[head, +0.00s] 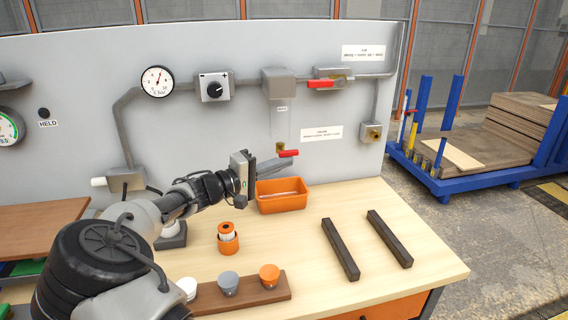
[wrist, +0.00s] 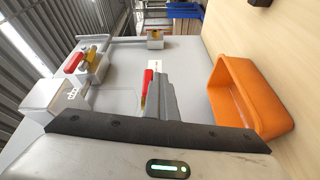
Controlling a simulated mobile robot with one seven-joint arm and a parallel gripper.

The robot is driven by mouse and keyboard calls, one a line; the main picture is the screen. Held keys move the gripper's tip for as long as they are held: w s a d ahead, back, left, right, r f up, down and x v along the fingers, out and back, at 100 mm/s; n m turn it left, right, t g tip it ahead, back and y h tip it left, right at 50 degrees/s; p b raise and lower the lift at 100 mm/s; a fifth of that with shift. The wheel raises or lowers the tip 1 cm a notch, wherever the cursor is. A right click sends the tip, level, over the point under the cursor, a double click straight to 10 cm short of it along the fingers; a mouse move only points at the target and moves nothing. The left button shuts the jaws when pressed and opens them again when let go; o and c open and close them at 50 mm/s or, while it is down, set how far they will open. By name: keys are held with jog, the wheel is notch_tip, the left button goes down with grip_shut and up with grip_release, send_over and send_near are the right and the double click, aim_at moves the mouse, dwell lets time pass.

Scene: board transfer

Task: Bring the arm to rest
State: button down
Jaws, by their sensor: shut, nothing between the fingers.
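My gripper (head: 284,158) is held out over the back of the workbench, in front of the grey panel. Its grey fingers are together with nothing between them. They also show closed in the middle of the wrist view (wrist: 160,95). A red valve handle (head: 288,153) shows right at the fingertips in the head view; I cannot tell whether they touch. My arm (head: 180,200) reaches in from the lower left, over the bench.
An orange bin (head: 283,207) stands just below my gripper. Two dark bars (head: 341,249) lie on the bench at right. An orange container (head: 228,240) and a wooden strip with several knobs (head: 245,295) are nearer. A second red valve handle (head: 320,84) is higher up.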

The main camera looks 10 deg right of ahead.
jog(key=shift+t+h, duration=0.5)
jog(key=shift+h, duration=0.3)
jog(key=r, duration=0.6)
jog(key=w+r, duration=0.1)
jog(key=r, duration=0.2)
jog(key=shift+d+r, duration=0.1)
jog(key=shift+d, duration=0.05)
jog(key=s+d+f+m+g+y, duration=0.4)
jog(key=s+d+f+g+y, duration=0.25)
jog(key=s+d+f, duration=0.55)
jog(key=s+f+g+y, duration=0.1)
jog(key=s+y, duration=0.3)
jog(key=s, duration=0.3)
jog(key=s+a+r+n+t+y, duration=0.15)
jog(key=s+a+r+y, duration=0.25)
jog(key=s+a, duration=0.45)
jog(key=s+a+r+t+y, duration=0.35)
jog(key=s+a, duration=0.25)
jog(key=s, duration=0.5)
notch_tip(320, 180, up, 19)
jog(key=p, duration=1.8)
jog(key=shift+s+a+f+p, duration=0.15)
jog(key=shift+a+f+p, duration=0.05)
jog(key=shift+p, duration=0.15)
